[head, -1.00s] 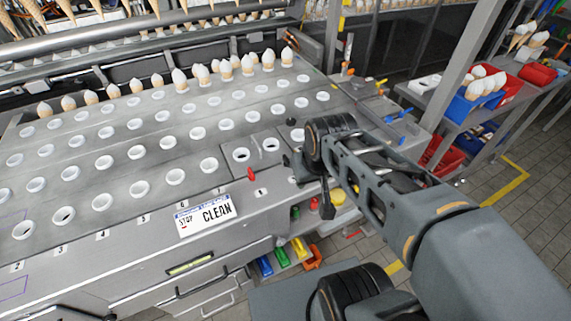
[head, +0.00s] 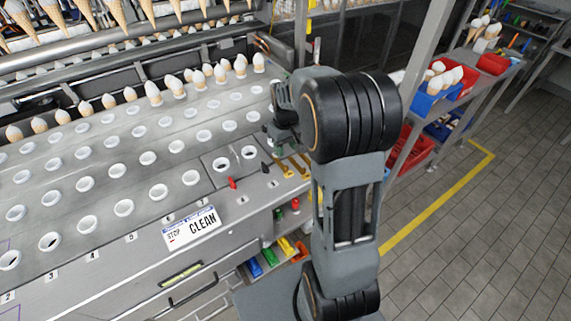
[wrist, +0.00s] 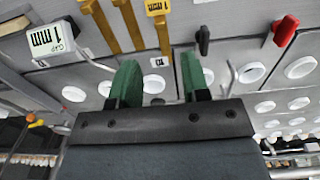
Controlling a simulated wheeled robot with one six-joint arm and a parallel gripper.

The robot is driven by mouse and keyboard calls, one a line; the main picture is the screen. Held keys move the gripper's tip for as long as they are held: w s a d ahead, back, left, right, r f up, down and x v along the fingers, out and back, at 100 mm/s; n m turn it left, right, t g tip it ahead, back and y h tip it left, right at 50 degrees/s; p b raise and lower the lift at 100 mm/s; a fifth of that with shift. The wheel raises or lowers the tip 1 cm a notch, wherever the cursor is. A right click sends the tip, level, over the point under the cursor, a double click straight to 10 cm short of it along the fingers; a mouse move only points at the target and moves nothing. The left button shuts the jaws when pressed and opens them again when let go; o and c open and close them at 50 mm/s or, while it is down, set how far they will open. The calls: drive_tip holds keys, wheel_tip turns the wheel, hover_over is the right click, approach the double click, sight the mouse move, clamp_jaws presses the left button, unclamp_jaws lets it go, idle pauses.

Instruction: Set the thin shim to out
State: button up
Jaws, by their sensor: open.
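Several yellow strips (wrist: 130,28) lie side by side on the grey panel in the wrist view. One yellow strip (wrist: 157,9) carries a label that reads 1 mm; I take it as the thin shim. In the head view, yellow strips (head: 287,169) lie at the right end of the machine top, partly hidden by my arm. My gripper (wrist: 158,77) is open and empty, its two green fingers apart and reaching toward the panel near the lower end of the labelled strip. I cannot tell whether the fingers touch anything. In the head view my arm mostly hides the gripper.
A white block (wrist: 47,42) marked GAP 1 mm stands left of the strips. A black lever (wrist: 203,40) and a red lever (wrist: 286,31) are to the right. White-rimmed holes (head: 158,191) fill the machine top.

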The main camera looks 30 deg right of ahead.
sight(286, 166)
wheel_tip(286, 166, down, 9)
drive_tip(key=shift+p, duration=0.5)
clamp_jaws()
idle(0.4)
